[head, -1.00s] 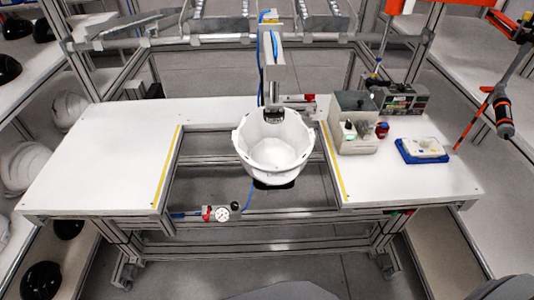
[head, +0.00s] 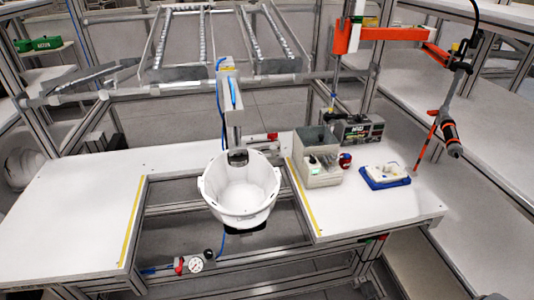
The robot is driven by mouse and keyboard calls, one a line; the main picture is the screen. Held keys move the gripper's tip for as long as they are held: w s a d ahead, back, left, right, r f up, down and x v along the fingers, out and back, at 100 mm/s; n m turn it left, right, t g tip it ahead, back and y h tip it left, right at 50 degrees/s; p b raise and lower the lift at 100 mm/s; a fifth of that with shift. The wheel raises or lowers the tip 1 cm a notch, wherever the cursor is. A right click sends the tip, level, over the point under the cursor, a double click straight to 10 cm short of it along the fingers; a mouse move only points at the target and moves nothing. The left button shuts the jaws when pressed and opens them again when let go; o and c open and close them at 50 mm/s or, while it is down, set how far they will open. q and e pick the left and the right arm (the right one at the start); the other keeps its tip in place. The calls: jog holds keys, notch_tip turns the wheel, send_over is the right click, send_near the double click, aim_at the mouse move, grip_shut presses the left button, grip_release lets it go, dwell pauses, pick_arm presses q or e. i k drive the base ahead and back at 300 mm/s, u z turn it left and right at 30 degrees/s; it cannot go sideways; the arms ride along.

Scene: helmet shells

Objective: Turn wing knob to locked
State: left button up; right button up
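No wing knob can be told for certain at this size. A white helmet shell (head: 240,213) hangs open side up on a grey vertical fixture arm (head: 231,98) over the table's central opening. A small red part (head: 272,136) sits just right of the fixture arm, behind the shell. At the front rail are a pressure gauge (head: 195,265), a red lever (head: 180,265) and a dark round knob (head: 208,254). A red round part (head: 345,160) is beside the grey box. Neither of my grippers is in view.
The white table (head: 75,215) is clear on its left side. On its right stand a grey box (head: 319,168), a dark device (head: 362,130) and a blue-edged tray (head: 386,177). An orange-and-black tool (head: 450,138) hangs at right. A roller rack (head: 205,50) is behind.

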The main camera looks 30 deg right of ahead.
aim_at(272, 136)
jog(key=u, duration=1.75)
jog(key=k, duration=1.1)
jog(key=z, duration=1.7)
jog(key=i, duration=0.5)
jog(key=z, duration=0.05)
